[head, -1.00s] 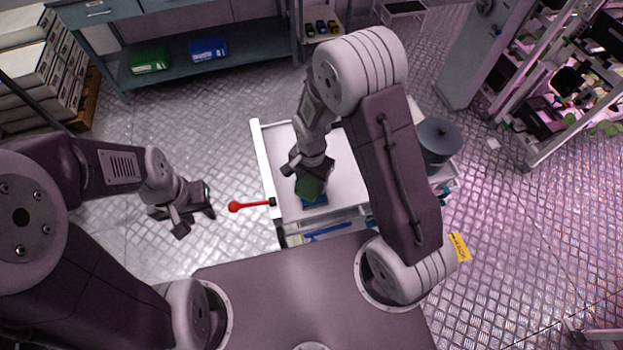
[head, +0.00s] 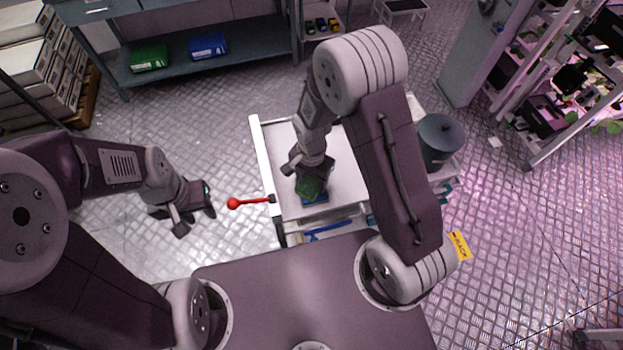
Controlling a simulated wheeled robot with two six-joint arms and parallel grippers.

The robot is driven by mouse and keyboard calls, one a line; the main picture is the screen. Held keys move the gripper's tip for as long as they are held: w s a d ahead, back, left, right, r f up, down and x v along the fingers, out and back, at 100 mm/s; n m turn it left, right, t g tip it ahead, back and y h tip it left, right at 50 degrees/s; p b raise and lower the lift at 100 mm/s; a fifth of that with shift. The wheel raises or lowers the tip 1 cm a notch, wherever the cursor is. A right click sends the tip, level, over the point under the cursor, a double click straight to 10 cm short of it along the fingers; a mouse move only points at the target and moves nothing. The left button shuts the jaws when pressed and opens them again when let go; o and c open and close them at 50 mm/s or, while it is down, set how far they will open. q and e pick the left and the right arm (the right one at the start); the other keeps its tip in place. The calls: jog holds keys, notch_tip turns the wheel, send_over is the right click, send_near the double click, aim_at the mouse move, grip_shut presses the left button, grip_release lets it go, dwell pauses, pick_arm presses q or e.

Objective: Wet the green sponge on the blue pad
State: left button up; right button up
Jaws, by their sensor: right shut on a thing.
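The green sponge (head: 308,188) is in the jaws of my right gripper (head: 309,178), over the white cart top. The blue pad (head: 316,199) lies on the cart top directly under the sponge and shows mainly along its near and right edges. The sponge looks to be at or just above the pad; I cannot tell whether they touch. My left gripper (head: 196,211) hangs empty over the floor to the left of the cart, with its fingers apart.
The white cart (head: 262,160) has a red-knobbed lever (head: 233,203) sticking out at its left. Floor at left is clear.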

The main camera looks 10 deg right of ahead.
aim_at(311, 181)
jog(key=shift+f, duration=0.45)
dwell(1.2)
jog(key=shift+s, duration=0.1)
notch_tip(311, 181, up, 7)
jog(key=p, duration=0.6)
jog(key=shift+r, duration=0.1)
dwell(0.5)
